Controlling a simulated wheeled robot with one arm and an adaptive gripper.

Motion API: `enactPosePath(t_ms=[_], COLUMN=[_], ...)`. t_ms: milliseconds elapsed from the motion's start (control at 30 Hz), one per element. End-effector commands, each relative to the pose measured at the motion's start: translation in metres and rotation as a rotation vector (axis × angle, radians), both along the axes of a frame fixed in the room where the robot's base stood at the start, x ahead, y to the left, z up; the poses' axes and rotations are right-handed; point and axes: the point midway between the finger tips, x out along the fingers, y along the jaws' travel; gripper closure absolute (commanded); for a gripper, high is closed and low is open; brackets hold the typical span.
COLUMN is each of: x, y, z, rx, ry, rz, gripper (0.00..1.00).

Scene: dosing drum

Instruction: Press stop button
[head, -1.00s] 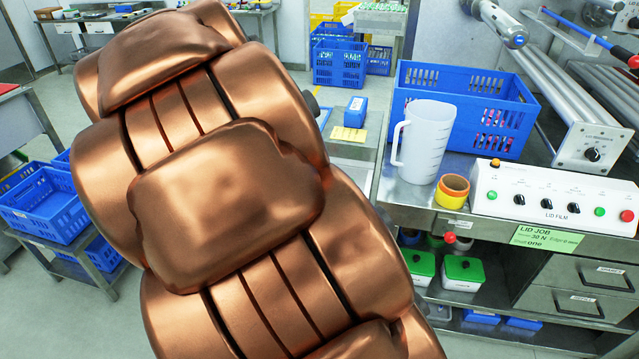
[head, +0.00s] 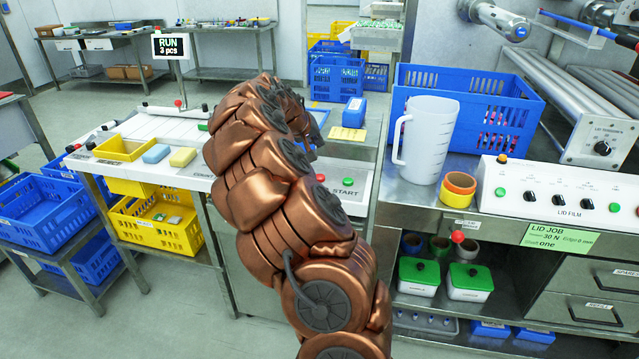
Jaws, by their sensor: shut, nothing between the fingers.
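A control panel (head: 350,202) with the word START stands in the middle of the view. It carries a green button (head: 347,182) and, left of it, a red button (head: 321,178). The red button's label is hidden or not legible. My copper arm crosses the panel's left part. My gripper (head: 314,131) shows as a small dark shape behind the arm, above and beyond the red button, apart from it. Its fingers are mostly hidden; it is shut and empty. A display (head: 171,46) at the upper left reads RUN, 3 pcs.
A white jug (head: 428,140), rolls of tape (head: 458,187) and a blue crate (head: 520,125) stand right of the panel. The LID FILM box (head: 545,190) has its own buttons and knobs. A counting table (head: 165,125) with sponges lies left.

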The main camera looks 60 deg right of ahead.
Motion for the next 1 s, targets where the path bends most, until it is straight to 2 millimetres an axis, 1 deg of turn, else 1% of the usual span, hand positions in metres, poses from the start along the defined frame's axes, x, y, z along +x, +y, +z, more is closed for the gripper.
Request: enactPosePath(t_ms=[33,133,467,633,867,1000], x=[0.000,0.001,0.001,0.001,0.001,0.001], y=[-0.005,-0.008,-0.008,-0.008,-0.008,-0.008], z=[-0.005,-0.008,-0.007,-0.011,-0.029,-0.045], rx=[-0.001,-0.005,-0.006,-0.006,-0.007,-0.007], ry=[-0.001,-0.002,-0.002,-0.002,-0.002,-0.002], rz=[0.001,0.003,0.004,0.004,0.004,0.004], gripper=[1.00,1.00,1.00,1.00,1.00,1.00])
